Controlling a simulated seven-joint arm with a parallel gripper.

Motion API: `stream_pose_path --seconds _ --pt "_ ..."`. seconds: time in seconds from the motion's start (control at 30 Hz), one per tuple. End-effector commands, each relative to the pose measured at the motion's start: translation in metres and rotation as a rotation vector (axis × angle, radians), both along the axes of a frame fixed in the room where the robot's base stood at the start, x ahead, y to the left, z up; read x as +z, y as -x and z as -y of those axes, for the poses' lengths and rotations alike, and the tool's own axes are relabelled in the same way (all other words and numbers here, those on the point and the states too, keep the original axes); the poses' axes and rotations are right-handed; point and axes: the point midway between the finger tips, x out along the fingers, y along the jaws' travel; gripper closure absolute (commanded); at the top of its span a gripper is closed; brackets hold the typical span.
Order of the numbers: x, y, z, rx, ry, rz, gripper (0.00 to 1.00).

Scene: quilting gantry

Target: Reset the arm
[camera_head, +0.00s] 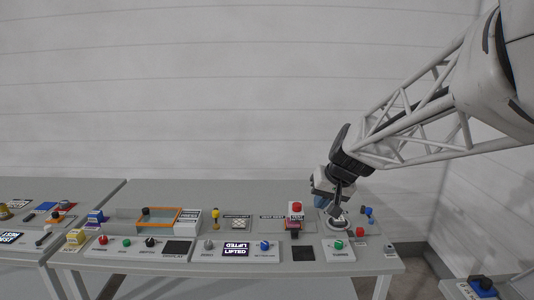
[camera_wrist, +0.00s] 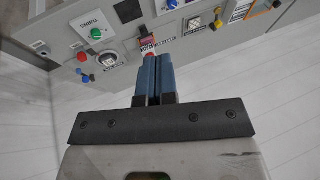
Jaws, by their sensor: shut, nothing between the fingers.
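My gripper (camera_head: 320,204) is over the right end of the grey console, close to the round dial (camera_head: 340,223). In the wrist view, its two blue fingers (camera_wrist: 157,62) are pressed together with nothing between them. Beyond the fingertips lie a red button (camera_wrist: 150,55) and a labelled panel. The dial (camera_wrist: 107,58) shows to the left of the fingers, apart from them. In the head view, the wrist partly hides the area behind the dial, and I cannot tell the exact height of the fingertips.
Small red and blue knobs stand right of the dial. Above the console is free room.

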Motion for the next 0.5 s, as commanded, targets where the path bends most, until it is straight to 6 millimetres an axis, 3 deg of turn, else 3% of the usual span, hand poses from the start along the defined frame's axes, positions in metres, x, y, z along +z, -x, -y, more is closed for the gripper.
stream_pose_path --seconds 0.1,0.5 --pt "0.003 0.039 0.004 0.001 0.032 -0.014 1.0" --pt "-0.005 0.164 0.02 -0.01 0.148 -0.074 1.0"
